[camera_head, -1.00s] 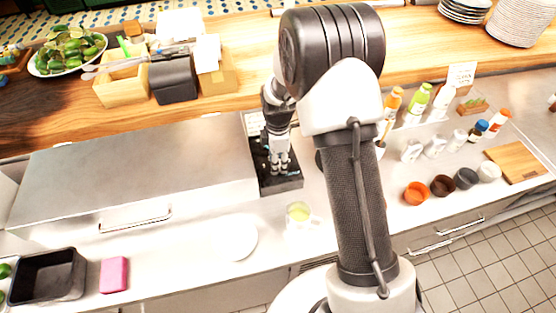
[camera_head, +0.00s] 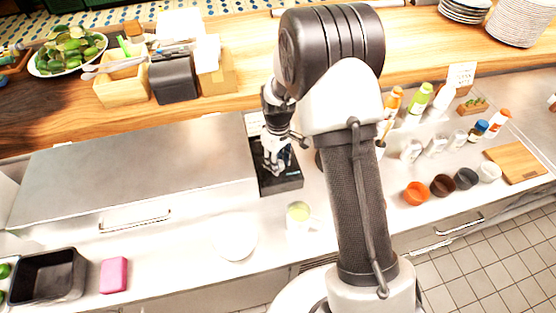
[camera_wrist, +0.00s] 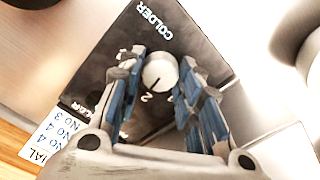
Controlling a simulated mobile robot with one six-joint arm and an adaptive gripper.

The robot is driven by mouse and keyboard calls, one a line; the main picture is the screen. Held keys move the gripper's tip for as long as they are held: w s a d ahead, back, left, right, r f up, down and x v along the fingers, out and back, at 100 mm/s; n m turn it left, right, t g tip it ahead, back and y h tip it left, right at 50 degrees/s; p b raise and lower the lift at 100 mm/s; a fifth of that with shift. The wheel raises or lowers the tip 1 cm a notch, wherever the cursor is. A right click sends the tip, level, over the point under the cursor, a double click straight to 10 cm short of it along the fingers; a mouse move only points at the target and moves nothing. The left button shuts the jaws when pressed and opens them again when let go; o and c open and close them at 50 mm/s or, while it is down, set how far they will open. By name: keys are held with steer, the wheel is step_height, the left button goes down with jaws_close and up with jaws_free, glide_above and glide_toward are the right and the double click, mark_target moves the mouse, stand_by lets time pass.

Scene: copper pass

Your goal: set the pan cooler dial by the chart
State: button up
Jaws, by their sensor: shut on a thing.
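The pan cooler dial is a round white knob (camera_wrist: 159,71) with a dark pointer line, on a black panel (camera_wrist: 185,25) marked "COLDER". The pointer lies toward a printed "2" just below the knob. My gripper (camera_wrist: 161,80) has its blue-padded fingers on either side of the knob, shut on it. In the head view my gripper (camera_head: 275,166) reaches down over the black panel (camera_head: 287,184); the knob is hidden there. The chart card (camera_wrist: 48,137) shows partly at the wrist view's left, with "NO 4" and "NO 3" lines legible; the rest is cut off.
A steel lid (camera_head: 130,175) lies left of the panel. A glass cup (camera_head: 300,214) and a white plate (camera_head: 236,237) stand in front. Bottles and small bowls (camera_head: 416,193) are at the right. A wooden shelf with a cutlery box (camera_head: 122,88) runs behind.

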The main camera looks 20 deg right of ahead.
steer(key=m, duration=0.4)
steer(key=shift+m, duration=0.3)
steer(key=m, duration=0.3)
steer(key=shift+m, duration=0.4)
steer(key=m, duration=0.7)
steer(key=o, duration=1.1)
steer(key=shift+r, duration=6.05)
